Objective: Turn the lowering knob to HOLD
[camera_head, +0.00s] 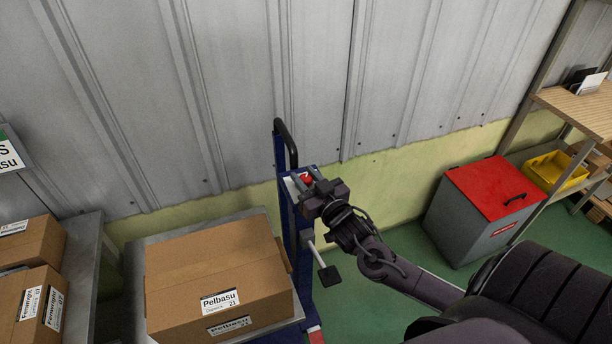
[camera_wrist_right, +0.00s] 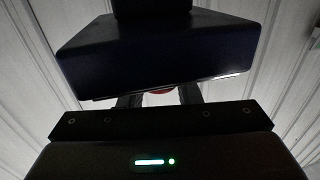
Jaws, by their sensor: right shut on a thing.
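The lowering knob (camera_head: 306,178) is a small red knob on top of the blue mast of the lift (camera_head: 282,160). My right gripper (camera_head: 303,181) is at the knob, with its fingers on either side of it, shut on it. In the right wrist view a sliver of the red knob (camera_wrist_right: 162,92) shows between the two dark fingers (camera_wrist_right: 160,100); a dark block hides most of it. The knob's markings and setting cannot be read. My left gripper is not in view.
A cardboard box (camera_head: 218,277) rests on the lift's platform, left of the mast. A black handle (camera_head: 287,143) rises behind the knob, close to my gripper. A red-lidded grey bin (camera_head: 490,190) and a wooden shelf (camera_head: 580,107) stand at the right. Green floor lies between.

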